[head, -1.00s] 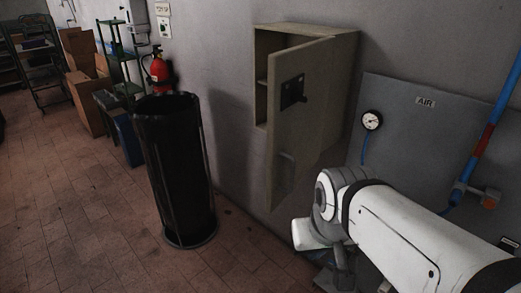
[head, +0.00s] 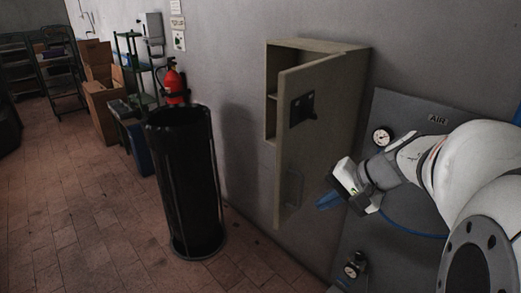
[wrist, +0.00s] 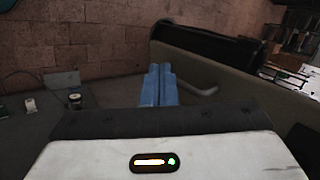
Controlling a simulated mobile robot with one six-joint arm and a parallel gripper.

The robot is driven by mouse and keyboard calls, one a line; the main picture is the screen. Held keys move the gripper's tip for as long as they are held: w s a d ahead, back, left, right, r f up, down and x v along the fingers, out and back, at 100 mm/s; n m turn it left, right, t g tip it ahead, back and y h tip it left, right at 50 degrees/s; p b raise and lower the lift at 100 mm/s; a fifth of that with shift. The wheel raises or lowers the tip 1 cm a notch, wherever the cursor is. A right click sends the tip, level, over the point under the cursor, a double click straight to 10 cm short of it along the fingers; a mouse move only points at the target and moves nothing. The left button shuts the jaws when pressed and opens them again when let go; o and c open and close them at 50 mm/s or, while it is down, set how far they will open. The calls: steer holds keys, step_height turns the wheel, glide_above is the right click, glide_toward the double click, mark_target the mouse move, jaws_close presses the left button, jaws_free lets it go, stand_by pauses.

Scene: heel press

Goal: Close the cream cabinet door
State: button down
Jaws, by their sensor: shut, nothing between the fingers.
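The cream cabinet (head: 330,46) hangs on the grey wall, its door (head: 312,150) standing partly open with a gap on the left showing a shelf inside. A dark latch plate (head: 303,108) and a pale pull handle (head: 294,187) are on the door's outer face. My gripper (head: 327,201) has blue fingers and is shut and empty, just right of the door's lower part. In the wrist view the shut fingers (wrist: 157,85) point ahead, with the handle (wrist: 201,90) close on their right and the door (wrist: 245,98) beyond it. I cannot tell whether they touch the door.
A tall black bin (head: 186,185) stands on the tiled floor left of the cabinet. A fire extinguisher (head: 175,82) hangs behind it. A grey AIR panel (head: 400,105) with a gauge (head: 381,137) and a blue hose (head: 410,229) is on the right.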

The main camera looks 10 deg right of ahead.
steer(key=w+d+r+m+t, duration=0.1)
steer(key=w+d, duration=0.1)
steer(key=d, duration=0.1)
steer(key=p, duration=0.3)
glide_toward(282, 195)
steer(key=shift+t+y, duration=0.3)
steer(key=shift+y, duration=0.1)
steer(key=shift+d+f+x, duration=0.1)
steer(key=shift+d+x, duration=0.05)
steer(key=shift+x, duration=0.85)
steer(key=shift+d+f+x, duration=0.1)
steer(key=shift+f+x, duration=0.05)
steer(key=shift+x, duration=0.9)
steer(key=shift+d+f+x, duration=0.1)
steer(key=shift+d+x, duration=0.05)
steer(key=shift+x, duration=0.85)
steer(key=shift+s, duration=0.15)
